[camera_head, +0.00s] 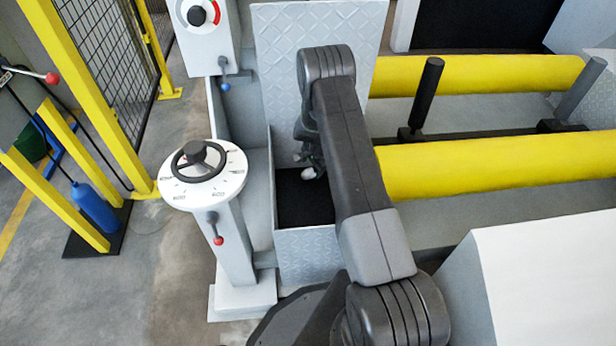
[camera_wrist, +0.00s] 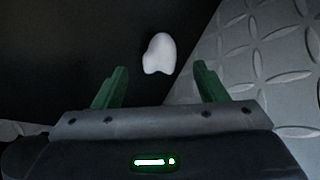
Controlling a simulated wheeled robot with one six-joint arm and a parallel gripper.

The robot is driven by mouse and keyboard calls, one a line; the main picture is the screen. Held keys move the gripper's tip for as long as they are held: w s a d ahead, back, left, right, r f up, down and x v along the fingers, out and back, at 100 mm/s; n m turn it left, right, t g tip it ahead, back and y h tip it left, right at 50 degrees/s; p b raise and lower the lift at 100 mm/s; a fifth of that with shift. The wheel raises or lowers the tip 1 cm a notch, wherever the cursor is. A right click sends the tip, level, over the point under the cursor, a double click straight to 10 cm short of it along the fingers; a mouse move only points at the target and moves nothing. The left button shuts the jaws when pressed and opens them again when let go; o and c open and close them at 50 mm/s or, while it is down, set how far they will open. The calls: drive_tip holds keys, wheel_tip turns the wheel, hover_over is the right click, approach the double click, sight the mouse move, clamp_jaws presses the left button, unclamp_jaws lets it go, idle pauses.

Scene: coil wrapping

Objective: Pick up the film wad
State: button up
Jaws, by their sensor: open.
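The film wad (camera_wrist: 159,54) is a small white lump on a black surface. In the wrist view it lies just beyond the fingertips, between their lines and apart from both. My gripper (camera_wrist: 159,80) has two green fingers spread wide with nothing between them. In the head view a small white shape, likely the wad (camera_head: 308,173), shows beside my arm, over the dark recess. My arm hides most of the gripper there.
Grey diamond-plate metal (camera_wrist: 262,50) borders the black surface (camera_head: 303,205) on the right in the wrist view. In the head view, a white pedestal with a handwheel (camera_head: 196,160) stands left, yellow rollers (camera_head: 500,165) right, and a tall plate (camera_head: 275,50) behind.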

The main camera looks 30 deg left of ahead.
sight(311, 173)
drive_tip(key=x, duration=0.1)
drive_tip(key=b+x, duration=0.1)
drive_tip(key=x, duration=0.3)
drive_tip(key=shift+w+d+f+b, duration=0.25)
drive_tip(key=shift+b, duration=0.15)
drive_tip(key=shift+c, duration=0.5)
drive_tip(key=c, duration=1)
